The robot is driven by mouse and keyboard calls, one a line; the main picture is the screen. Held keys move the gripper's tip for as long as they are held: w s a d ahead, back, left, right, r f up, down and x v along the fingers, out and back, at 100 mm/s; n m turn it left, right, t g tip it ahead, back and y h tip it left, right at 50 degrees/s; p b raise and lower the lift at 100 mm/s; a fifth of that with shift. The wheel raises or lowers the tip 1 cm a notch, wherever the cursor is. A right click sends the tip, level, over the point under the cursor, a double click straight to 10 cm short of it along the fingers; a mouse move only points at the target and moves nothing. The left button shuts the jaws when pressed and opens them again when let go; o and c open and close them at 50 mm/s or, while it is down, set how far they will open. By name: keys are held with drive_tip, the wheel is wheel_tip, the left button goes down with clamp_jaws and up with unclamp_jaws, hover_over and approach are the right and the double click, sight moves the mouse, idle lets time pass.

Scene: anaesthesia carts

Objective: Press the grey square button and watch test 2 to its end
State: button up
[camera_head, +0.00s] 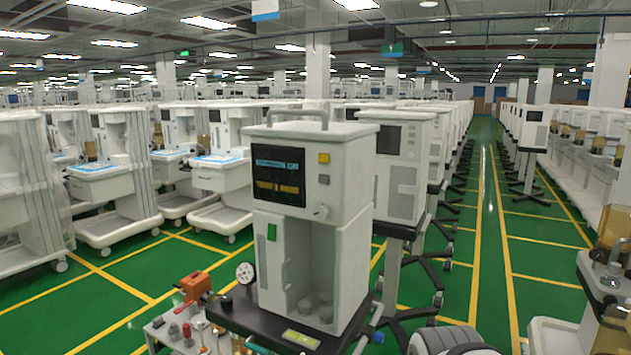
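A white anaesthesia machine (345,215) stands upright in the middle of the view on a dark cart top (265,325). Its front has a dark screen (278,175) with a line of cyan text above and yellow-orange text below, too small to read surely. Right of the screen is a yellow square button (324,158), and just under it a small grey square button (324,179). A small knob or outlet (321,211) sits below them.
A round gauge (245,272), an orange block (195,285) and red-topped fittings (183,310) stand left of the machine. Similar white carts (110,170) fill the left and back. A green floor aisle (490,220) with yellow lines runs away at the right.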

clamp_jaws()
idle(1.3)
